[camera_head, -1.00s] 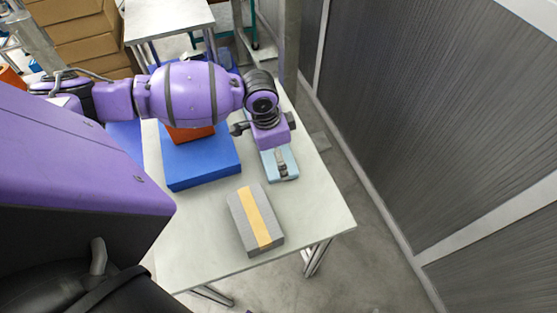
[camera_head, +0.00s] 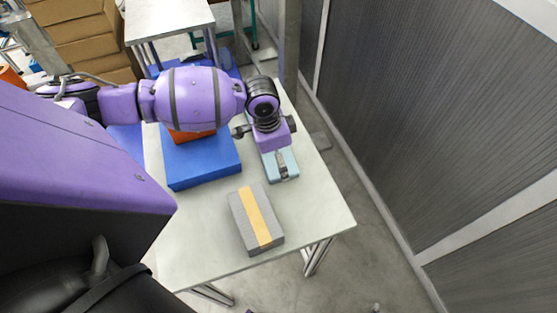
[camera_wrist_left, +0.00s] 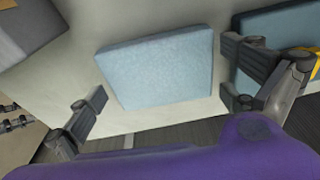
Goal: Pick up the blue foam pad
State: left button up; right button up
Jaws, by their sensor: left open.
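The light blue foam pad (camera_head: 293,171) lies flat on the light table, near its right edge. In the left wrist view the pad (camera_wrist_left: 158,72) lies between the spread fingers. My left gripper (camera_head: 282,166) is directly over the pad in the head view and hides part of it. The left wrist view shows my left gripper (camera_wrist_left: 165,88) open, with gaps between its fingers and the pad's sides; contact is not visible. My right gripper does not show.
A grey block with a yellow stripe (camera_head: 257,220) lies in front of the pad. The table's front right (camera_head: 318,215) is clear.

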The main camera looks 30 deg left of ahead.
pick_arm(q)
jog(key=c, duration=0.6)
jog(key=shift+c, duration=0.2)
